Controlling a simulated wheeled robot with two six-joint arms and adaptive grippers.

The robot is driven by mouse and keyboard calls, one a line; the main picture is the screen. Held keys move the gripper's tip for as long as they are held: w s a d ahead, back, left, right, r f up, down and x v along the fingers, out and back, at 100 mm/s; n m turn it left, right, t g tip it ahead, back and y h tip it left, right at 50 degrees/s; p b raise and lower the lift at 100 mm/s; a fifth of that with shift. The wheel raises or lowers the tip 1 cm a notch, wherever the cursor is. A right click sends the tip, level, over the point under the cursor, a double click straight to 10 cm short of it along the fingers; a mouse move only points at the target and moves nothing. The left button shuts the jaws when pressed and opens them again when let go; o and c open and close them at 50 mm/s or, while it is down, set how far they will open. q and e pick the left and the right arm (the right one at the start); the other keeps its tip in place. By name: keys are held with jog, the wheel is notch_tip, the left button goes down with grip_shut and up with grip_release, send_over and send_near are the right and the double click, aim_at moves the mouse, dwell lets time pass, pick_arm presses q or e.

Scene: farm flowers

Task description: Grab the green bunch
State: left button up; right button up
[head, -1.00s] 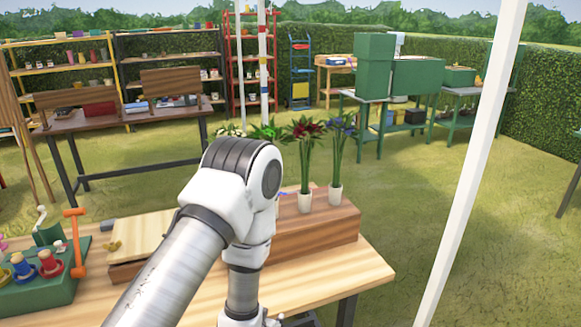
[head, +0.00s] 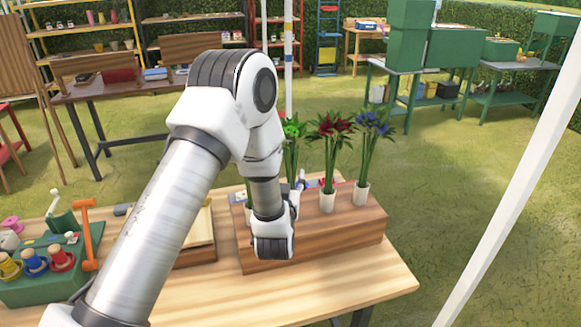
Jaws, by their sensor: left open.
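The green bunch (head: 291,129) has bright green blooms on tall stems. It stands upright on the wooden block (head: 345,240), at the back of the workbench. Its lower stems and vase are hidden by my left arm. My left gripper (head: 299,184) is small in view behind my wrist, low beside the green bunch's stems. It is open, and I see nothing held in it. I cannot tell whether it touches the stems. My right gripper is not in view.
A red bunch (head: 331,126) and a blue bunch (head: 371,123) stand in white vases just right of the green one. A green tray (head: 40,288) with spools and an orange-handled tool (head: 88,235) are at left. The bench's front right is clear.

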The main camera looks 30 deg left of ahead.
aim_at(291, 172)
pick_arm(q)
jog(key=w, duration=0.1)
jog(key=w+a+f, duration=0.1)
jog(key=w, duration=0.1)
jog(key=w+a+p, duration=0.1)
jog(key=w, duration=0.1)
jog(key=shift+a+f, duration=0.1)
jog(key=shift+f, duration=0.05)
jog(key=shift+s+r, duration=0.2)
jog(key=shift+s, duration=0.1)
jog(key=shift+c, duration=0.3)
jog(key=shift+s+d+r, duration=0.15)
jog(key=shift+s+d, duration=0.05)
jog(key=shift+d, duration=0.05)
jog(key=c, duration=0.6)
grip_shut()
jog(key=shift+w, duration=0.1)
